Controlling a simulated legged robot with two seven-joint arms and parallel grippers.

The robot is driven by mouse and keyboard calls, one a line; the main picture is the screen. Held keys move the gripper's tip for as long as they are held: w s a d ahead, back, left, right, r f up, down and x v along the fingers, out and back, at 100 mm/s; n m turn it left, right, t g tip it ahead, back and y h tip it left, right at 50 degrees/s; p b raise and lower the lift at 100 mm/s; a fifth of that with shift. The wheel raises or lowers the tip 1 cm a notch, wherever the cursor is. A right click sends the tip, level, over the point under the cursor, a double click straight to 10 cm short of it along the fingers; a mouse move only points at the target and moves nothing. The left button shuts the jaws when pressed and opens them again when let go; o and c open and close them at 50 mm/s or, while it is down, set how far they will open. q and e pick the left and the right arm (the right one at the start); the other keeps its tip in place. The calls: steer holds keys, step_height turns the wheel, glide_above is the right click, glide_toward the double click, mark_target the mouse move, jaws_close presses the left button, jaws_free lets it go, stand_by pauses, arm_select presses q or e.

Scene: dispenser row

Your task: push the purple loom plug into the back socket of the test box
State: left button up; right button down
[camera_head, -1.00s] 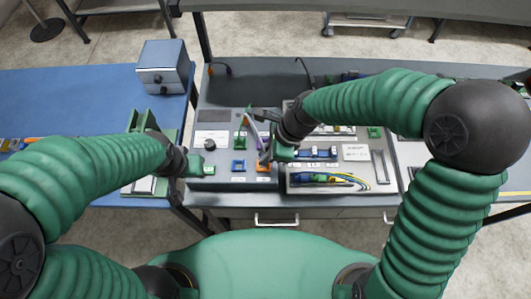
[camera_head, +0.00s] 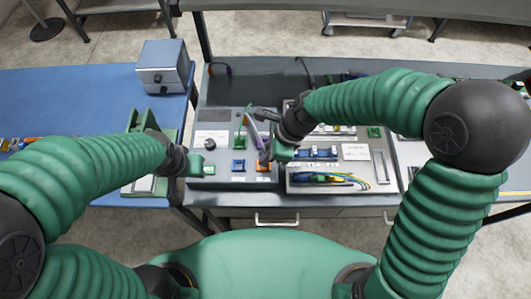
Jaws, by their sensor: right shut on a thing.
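The test box (camera_head: 208,183) is a grey panel box on the bench. It has a dark dial, a blue socket (camera_head: 238,165) and an orange socket (camera_head: 263,166) near its front, and a green part (camera_head: 243,131) further back. My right gripper (camera_head: 266,152) is over the right side of the box, shut on the purple loom plug (camera_head: 261,144). The plug is small and partly hidden by the gripper; I cannot tell whether it touches a socket. My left gripper (camera_head: 203,170) is at the box's left edge, apart from the plug; its jaw opening is unclear.
A panel with coloured connectors and wires (camera_head: 330,188) stands right of the test box. A blue-grey box (camera_head: 164,68) is on the blue table (camera_head: 60,95) at the back left. A green fixture (camera_head: 139,121) stands left of my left gripper. Bare bench lies behind the test box.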

stand_by(0.3)
steer(key=w+p, duration=0.2)
steer(key=w+r+p, duration=0.1)
steer(key=w+p, duration=0.1)
steer(key=p, duration=0.1)
steer(key=w+r+p, duration=0.1)
steer(key=w+p, duration=0.1)
steer(key=shift+w+a, duration=0.35)
steer(key=shift+w, duration=0.05)
steer(key=shift+w+d+f, duration=0.1)
steer(key=shift+w+f, duration=0.8)
step_height(320, 180, down, 2)
steer(key=shift+s+b, duration=0.1)
steer(key=shift+b, duration=0.75)
steer(key=shift+s+f, duration=0.1)
steer(key=shift+f, duration=0.4)
